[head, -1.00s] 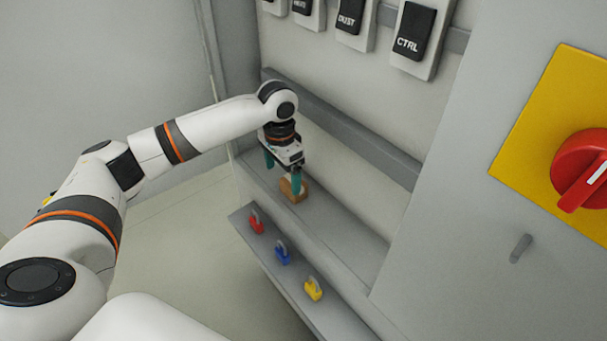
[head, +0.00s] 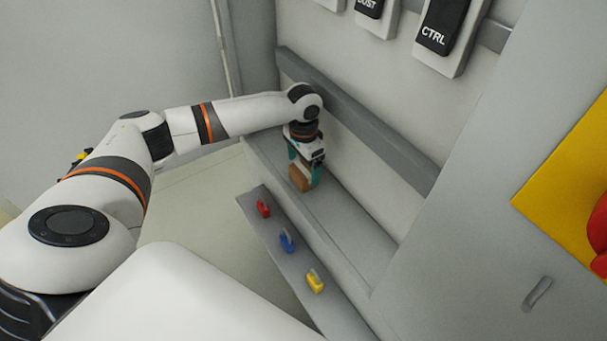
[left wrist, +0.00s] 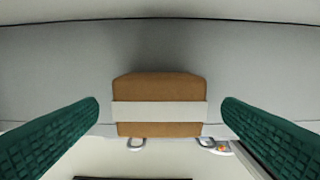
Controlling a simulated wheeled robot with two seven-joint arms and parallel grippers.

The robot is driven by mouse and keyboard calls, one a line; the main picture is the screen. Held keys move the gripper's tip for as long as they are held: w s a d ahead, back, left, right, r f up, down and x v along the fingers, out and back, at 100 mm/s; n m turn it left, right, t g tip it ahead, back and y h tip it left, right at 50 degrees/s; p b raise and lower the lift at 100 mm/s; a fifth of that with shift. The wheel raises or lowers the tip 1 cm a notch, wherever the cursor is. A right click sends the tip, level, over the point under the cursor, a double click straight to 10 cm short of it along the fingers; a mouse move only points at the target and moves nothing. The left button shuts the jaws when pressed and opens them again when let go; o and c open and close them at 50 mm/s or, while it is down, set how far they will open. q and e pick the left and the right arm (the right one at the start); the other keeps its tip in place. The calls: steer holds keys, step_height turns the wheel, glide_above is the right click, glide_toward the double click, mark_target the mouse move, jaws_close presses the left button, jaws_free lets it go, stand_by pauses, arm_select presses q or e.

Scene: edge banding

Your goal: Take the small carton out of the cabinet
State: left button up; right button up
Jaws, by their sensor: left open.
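The small carton (head: 299,179) is a brown box on the cabinet's floor ledge (head: 345,219), near its left end. In the left wrist view the carton (left wrist: 158,88) shows a pale band across it and lies centred between the two green fingers. My left gripper (head: 303,172) points down over the carton with its fingers on either side. In the left wrist view the left gripper (left wrist: 160,112) is open, with a gap between each finger and the carton. My right gripper is not in view.
A lower shelf in front holds a red padlock (head: 264,208), a blue padlock (head: 287,240) and a yellow padlock (head: 315,281). A grey rail (head: 360,120) runs along the back wall above the ledge. A switch labelled CTRL (head: 440,30) hangs above. A red knob (head: 598,235) is at the right.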

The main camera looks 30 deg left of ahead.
mark_target(302, 170)
arm_select(q)
step_height(302, 170, down, 4)
steer(key=shift+r, duration=0.2)
steer(key=c, duration=1.1)
steer(key=shift+s+a+r, duration=0.1)
steer(key=shift+r, duration=0.05)
